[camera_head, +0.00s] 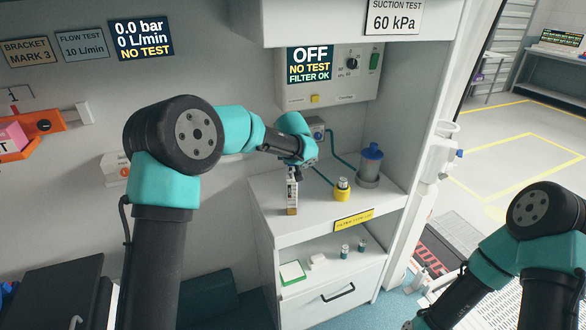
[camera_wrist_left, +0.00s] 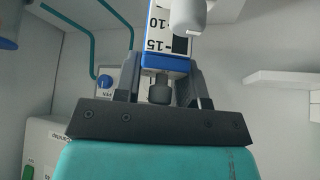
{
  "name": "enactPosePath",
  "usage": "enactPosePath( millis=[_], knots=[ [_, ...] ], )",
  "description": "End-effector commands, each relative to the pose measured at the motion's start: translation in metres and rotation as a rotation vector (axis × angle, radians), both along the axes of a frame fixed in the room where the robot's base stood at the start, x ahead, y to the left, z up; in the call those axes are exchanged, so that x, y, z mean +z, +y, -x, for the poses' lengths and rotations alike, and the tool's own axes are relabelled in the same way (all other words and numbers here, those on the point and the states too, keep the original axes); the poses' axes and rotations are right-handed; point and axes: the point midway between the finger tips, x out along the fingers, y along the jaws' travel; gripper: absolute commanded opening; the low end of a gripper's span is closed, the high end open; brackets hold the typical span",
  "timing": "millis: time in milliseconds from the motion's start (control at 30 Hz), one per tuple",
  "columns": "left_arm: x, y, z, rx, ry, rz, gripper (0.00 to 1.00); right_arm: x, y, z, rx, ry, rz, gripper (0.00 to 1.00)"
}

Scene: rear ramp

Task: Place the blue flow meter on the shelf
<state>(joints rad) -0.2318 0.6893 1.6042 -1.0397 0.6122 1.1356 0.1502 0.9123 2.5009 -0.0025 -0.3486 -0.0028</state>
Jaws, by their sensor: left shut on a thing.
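The flow meter (camera_wrist_left: 165,65) is a white upright body with a black scale, marked 10 and 15, and blue parts. My left gripper (camera_wrist_left: 160,82) is shut on it, one finger on each side. In the head view the held flow meter (camera_head: 292,190) is small and upright below my left wrist, over the left part of the white shelf top (camera_head: 325,215). Whether its lower end touches the surface cannot be told. My right gripper is outside the frames; only part of that arm shows at bottom right.
On the shelf top stand a yellow-based fitting (camera_head: 342,190) and a grey canister with a blue lid (camera_head: 370,165). A teal hose (camera_head: 343,165) runs behind them. A suction panel (camera_head: 330,75) hangs above. A lower shelf holds a green-edged pad (camera_head: 292,272) and small bottles (camera_head: 345,250).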

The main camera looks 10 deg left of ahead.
Motion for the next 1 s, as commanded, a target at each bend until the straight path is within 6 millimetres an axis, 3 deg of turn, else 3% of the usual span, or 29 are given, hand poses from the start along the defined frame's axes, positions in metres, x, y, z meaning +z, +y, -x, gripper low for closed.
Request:
enactPosePath(
  millis=[267, 700, 733, 1000],
  knots=[
    [-0.035, 0.000, 0.000, 0.000, 0.001, 0.002, 0.00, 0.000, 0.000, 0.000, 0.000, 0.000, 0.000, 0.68],
    [-0.040, 0.000, 0.000, -0.001, 0.001, 0.001, 0.00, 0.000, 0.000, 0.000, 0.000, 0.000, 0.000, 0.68],
    [-0.041, 0.000, 0.000, 0.000, 0.002, 0.000, 0.39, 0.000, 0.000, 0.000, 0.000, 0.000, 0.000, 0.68],
    [-0.041, 0.000, 0.000, -0.001, 0.002, 0.001, 0.63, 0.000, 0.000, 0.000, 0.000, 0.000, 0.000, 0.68]
  ],
)
